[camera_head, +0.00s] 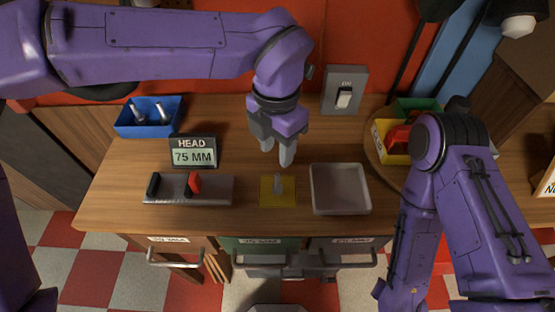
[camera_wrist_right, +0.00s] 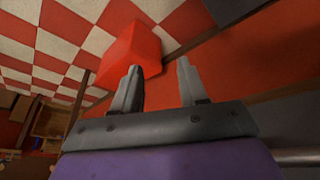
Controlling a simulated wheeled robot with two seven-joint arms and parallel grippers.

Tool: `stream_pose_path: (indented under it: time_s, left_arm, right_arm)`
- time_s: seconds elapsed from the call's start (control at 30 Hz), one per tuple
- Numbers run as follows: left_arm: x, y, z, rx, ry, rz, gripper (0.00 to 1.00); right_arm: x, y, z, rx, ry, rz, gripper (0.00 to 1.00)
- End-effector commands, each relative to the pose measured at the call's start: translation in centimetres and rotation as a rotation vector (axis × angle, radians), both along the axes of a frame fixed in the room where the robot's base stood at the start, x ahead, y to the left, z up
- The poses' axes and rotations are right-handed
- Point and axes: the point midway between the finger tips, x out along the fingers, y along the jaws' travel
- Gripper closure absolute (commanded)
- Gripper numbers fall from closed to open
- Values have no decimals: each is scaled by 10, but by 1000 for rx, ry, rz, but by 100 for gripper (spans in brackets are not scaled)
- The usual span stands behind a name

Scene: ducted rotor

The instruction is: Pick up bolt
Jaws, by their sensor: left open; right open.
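More grey bolts (camera_head: 161,112) show in a blue bin (camera_head: 126,126) at the back left. My right gripper (camera_wrist_right: 159,68) is open and empty in the right wrist view, with a red block-like object and floor beyond it. In the head view its fingers do not show.
A pale tray (camera_head: 341,206) sits right of the mat. Left are a grey plate with black and red handles (camera_head: 214,190) and a "HEAD 75 MM" display (camera_head: 194,152). A switch box (camera_head: 344,91) stands behind. Yellow and green bins (camera_head: 393,158) sit on a round board at right.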

Motion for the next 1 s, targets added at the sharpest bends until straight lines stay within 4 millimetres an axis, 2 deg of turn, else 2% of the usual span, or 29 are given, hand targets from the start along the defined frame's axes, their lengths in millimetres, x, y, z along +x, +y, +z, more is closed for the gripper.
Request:
stream_pose_path:
  time_s: [0.13, 0.3, 0.47, 0.57, 0.7, 0.93, 0.97, 1.0]
  left_arm:
    - [0, 0, -11, 3, 1, -3, 57]
    - [-1, 0, -43, 5, 2, -3, 57]
    - [-1, 0, -60, 4, 1, -1, 57]
    - [-1, -1, -78, 6, 3, -3, 57]
    - [0, -1, -101, 4, 1, -3, 57]
    - [0, -1, -106, 1, -1, -1, 57]
    - [0, -1, -106, 1, -1, -1, 61]
    - [0, -1, -106, 1, -1, -1, 74]
  right_arm:
    - [0, 0, 3, 0, 1, 0, 57]
    - [-1, 0, 7, 0, 2, 0, 57]
    - [-1, 0, 13, 0, 2, 0, 57]
    - [-1, 0, 23, 0, 2, 0, 57]
    - [0, 0, 25, 0, 1, 0, 57]
    - [0, 0, 24, 0, 1, 0, 57]
    - [0, 0, 24, 0, 1, 0, 57]
    - [0, 0, 24, 0, 1, 0, 57]
